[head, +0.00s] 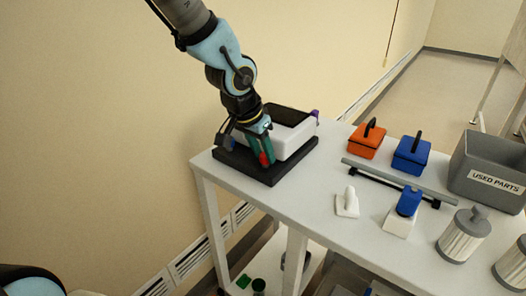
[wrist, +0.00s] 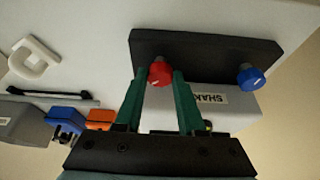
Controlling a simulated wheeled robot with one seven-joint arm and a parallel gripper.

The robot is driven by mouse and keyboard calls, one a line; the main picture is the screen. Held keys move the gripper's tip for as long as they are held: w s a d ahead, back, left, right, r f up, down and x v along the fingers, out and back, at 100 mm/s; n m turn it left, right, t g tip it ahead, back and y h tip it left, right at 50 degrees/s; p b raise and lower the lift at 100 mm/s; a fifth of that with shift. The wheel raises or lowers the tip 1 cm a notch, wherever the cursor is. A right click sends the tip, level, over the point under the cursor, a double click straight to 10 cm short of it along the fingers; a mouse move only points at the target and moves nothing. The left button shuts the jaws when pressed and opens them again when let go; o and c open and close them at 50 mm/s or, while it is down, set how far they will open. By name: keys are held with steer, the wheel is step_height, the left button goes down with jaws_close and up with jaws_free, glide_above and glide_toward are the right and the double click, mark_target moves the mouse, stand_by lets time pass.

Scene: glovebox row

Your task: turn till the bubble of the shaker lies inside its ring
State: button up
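The shaker is a white box (head: 297,143) on a black base plate (head: 235,166), at the left end of the table. In the wrist view its white side (wrist: 240,105) carries a partly hidden label. A red knob (wrist: 160,74) and a blue knob (wrist: 250,77) sit along the black base (wrist: 205,48). My gripper (wrist: 160,76) points at the red knob, with one green fingertip on each side of it. Whether the fingertips press on the knob or stand just clear, I cannot tell. I cannot make out the bubble or its ring in either view.
To the right on the white table are an orange box (head: 366,141), a blue box (head: 411,155), a grey bar (head: 395,178), a white hook-shaped piece (head: 347,204), a blue-topped white block (head: 399,222), a grey "USED PARTS" bin (head: 487,183) and ribbed canisters (head: 463,237).

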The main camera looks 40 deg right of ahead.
jaws_close()
steer(key=shift+f+n+b, duration=0.15)
steer(key=shift+n+b, duration=0.15)
steer(key=shift+b, duration=0.45)
steer(key=shift+s+d+f+n+t+b, duration=0.1)
steer(key=shift+f+n+t+b, duration=0.2)
steer(key=shift+b, duration=0.9)
steer(key=n+b, duration=0.2)
steer(key=b, duration=0.3)
steer(key=shift+s+t, duration=0.1)
steer(key=shift+t, duration=0.3)
steer(key=n+b, duration=0.1)
steer(key=b, duration=0.2)
steer(key=n+t+y+b, duration=0.1)
steer(key=n+b, duration=0.1)
steer(key=b, duration=0.1)
steer(key=shift+s+d+r+n, duration=0.1)
steer(key=shift+r+n, duration=0.05)
steer(key=shift+n, duration=0.15)
steer(key=n+b, duration=0.2)
steer(key=shift+r+t+y+b, duration=0.25)
steer(key=shift+t+y+b, duration=0.05)
steer(key=shift+y+b, duration=0.1)
steer(key=shift+n, duration=0.4)
steer(key=o, duration=0.6)
jaws_free()
